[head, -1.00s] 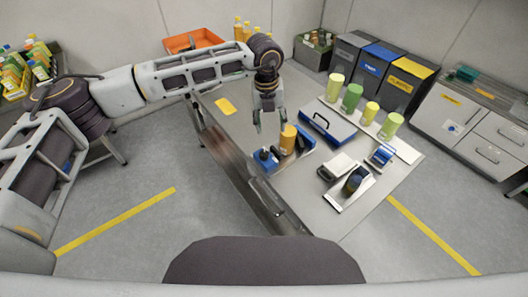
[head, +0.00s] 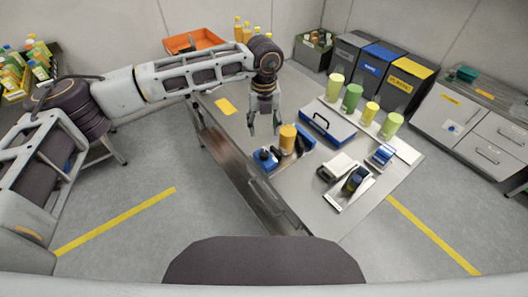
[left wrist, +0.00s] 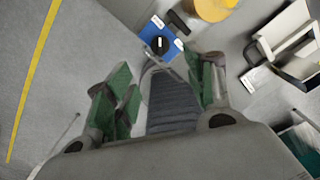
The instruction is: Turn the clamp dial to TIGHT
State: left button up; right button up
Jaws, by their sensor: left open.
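The clamp dial is a small black knob (left wrist: 160,44) on a blue block, with a white mark on it and a small white label on either side; the label text is too small to read. In the head view the blue block (head: 265,160) sits near the table's left edge, beside an orange-yellow cylinder (head: 287,138). My left gripper (head: 264,124) is open and empty, above and behind the block, touching nothing visible. In the left wrist view its green-padded fingers (left wrist: 165,75) are spread, with the dial just beyond them. My right gripper is not in view.
A blue case (head: 328,128), green and yellow cups (head: 352,97) on a white strip, and a metal stand with a dark cylinder (head: 352,184) stand to the right on the table. A yellow card (head: 225,106) lies at the left. Bins (head: 377,68) stand behind.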

aim_at(264, 153)
pick_arm(q)
jog(key=shift+f+p, duration=1.15)
jog(key=shift+f, duration=5.55)
jog(key=c, duration=1)
